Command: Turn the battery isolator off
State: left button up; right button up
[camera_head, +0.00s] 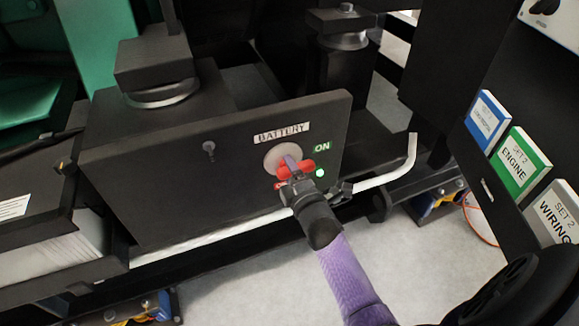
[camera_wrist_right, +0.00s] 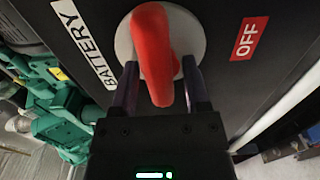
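The battery isolator (camera_head: 283,158) is a pale round disc with a red handle (camera_head: 296,168) on the front of a dark box. The handle lies roughly level across the disc, under the BATTERY label (camera_head: 282,132). The ON label (camera_head: 322,147) is to its right, with a lit green lamp (camera_head: 320,173) below it. My right gripper (camera_head: 291,166) is at the handle. In the right wrist view, the fingers of my right gripper (camera_wrist_right: 160,85) stand on both sides of the red handle (camera_wrist_right: 155,50), with a gap at the right finger. The OFF label (camera_wrist_right: 249,38) is at right. My left gripper is not in view.
A small key-like knob (camera_head: 209,148) sits on the dark box front (camera_head: 180,185), left of the isolator. A white rail (camera_head: 230,228) runs below the box. Blue, green and white binders (camera_head: 518,160) stand at right. Pale floor (camera_head: 420,270) is open below.

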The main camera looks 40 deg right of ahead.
grip_shut()
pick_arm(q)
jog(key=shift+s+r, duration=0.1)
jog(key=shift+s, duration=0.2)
